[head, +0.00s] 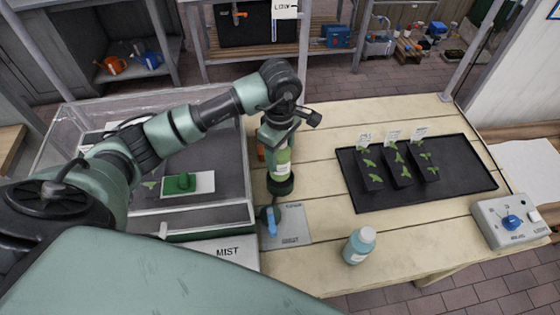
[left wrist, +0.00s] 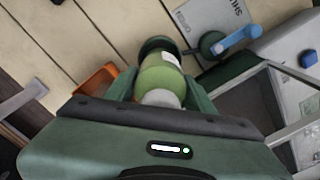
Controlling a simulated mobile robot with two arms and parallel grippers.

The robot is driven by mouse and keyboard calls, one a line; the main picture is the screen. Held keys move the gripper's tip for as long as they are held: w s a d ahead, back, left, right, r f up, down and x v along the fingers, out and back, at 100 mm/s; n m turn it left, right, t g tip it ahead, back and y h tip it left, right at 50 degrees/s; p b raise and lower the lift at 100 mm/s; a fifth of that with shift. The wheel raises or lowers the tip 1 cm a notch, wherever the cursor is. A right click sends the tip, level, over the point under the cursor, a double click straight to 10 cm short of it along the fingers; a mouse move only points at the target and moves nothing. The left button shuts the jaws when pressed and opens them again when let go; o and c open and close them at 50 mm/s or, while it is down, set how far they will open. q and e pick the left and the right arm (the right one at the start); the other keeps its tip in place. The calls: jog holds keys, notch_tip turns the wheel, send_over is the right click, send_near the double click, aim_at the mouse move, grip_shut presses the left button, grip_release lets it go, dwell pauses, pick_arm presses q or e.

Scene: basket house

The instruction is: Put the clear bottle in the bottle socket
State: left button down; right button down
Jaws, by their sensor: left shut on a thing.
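My left gripper (head: 281,140) is shut on a green-filled bottle (head: 281,163) with a pale label, held upright from above. The bottle's lower end is at a dark round socket (head: 280,186); I cannot tell whether it is fully seated. The left wrist view shows the bottle (left wrist: 163,76) between the fingers, with the dark socket ring (left wrist: 158,45) around its far end. A second bottle (head: 358,247), pale blue-teal and see-through with a white cap, stands free on the table's front. My right gripper is not in view.
A plate with a blue lever (head: 271,220) lies just in front of the socket. An orange thing (left wrist: 96,80) is beside the held bottle. A glass-walled case (head: 150,215) stands left. A black tray (head: 470,190) with seedlings and a control box (head: 508,222) are right.

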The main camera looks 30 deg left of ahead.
aim_at(280, 166)
pick_arm(q)
notch_tip(280, 166, down, 4)
jog(key=shift+f+p, duration=0.25)
jog(key=shift+p, duration=0.3)
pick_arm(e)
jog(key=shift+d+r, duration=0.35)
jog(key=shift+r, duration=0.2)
pick_arm(q)
jog(key=shift+f+b, duration=0.25)
jog(key=shift+b, duration=0.05)
jog(key=c, duration=0.6)
grip_release()
jog(key=shift+o, duration=0.2)
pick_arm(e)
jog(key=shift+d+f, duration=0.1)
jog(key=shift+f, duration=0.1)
pick_arm(q)
jog(key=shift+r, duration=0.1)
